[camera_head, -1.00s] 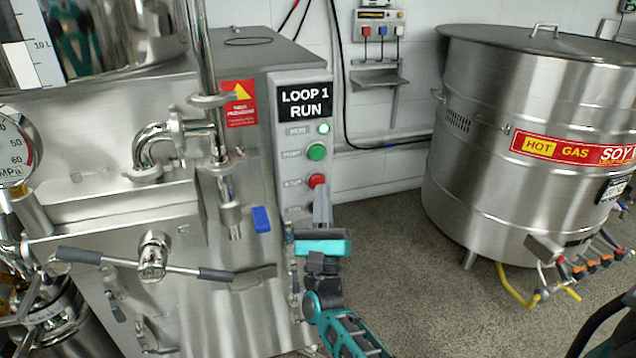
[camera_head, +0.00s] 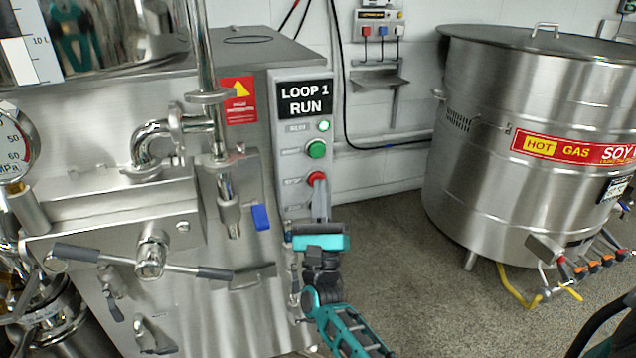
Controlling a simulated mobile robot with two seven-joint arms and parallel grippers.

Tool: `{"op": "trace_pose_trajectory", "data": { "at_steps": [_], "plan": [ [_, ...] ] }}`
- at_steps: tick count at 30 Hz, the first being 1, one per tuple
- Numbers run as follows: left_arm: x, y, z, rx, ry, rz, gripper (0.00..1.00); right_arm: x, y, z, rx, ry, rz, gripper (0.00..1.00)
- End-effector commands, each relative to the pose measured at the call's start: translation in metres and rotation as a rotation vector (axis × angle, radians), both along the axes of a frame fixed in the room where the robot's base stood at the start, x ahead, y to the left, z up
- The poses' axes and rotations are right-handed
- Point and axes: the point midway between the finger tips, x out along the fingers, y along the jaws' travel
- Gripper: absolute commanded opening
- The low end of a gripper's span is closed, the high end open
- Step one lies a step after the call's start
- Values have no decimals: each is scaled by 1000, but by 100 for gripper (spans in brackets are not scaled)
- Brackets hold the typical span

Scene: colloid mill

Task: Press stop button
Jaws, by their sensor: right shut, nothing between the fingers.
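The red stop button (camera_head: 314,177) is on the grey control panel (camera_head: 292,205) of the steel mill, below the green button (camera_head: 316,149). A small lamp (camera_head: 323,126) glows green above them, and the display (camera_head: 305,98) reads "LOOP 1 RUN". My right gripper (camera_head: 319,188) is shut and empty, pointing up at the panel. Its fingertips overlap the lower edge of the red button in the view; I cannot tell whether they touch it. The lower part of the panel is partly hidden behind the gripper. My left gripper is not in view.
A big steel kettle (camera_head: 480,150) labelled "HOT GAS" stands at the right. Bare floor (camera_head: 410,260) lies between.

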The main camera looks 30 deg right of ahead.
Motion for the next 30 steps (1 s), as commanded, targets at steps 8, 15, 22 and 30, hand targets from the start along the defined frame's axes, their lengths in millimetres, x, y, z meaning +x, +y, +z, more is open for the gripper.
{"op": "trace_pose_trajectory", "data": {
  "at_steps": [8, 15, 22, 30],
  "plan": [
    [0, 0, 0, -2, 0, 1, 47, 1, 0, 0, 0, 1, 1, 0],
    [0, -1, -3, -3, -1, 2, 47, 3, -1, -1, 0, 1, 1, 0],
    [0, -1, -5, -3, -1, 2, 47, 6, -1, -1, -1, 2, 0, 0],
    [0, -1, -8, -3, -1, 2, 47, 9, -2, 0, -1, 1, 0, 0]
  ]
}}
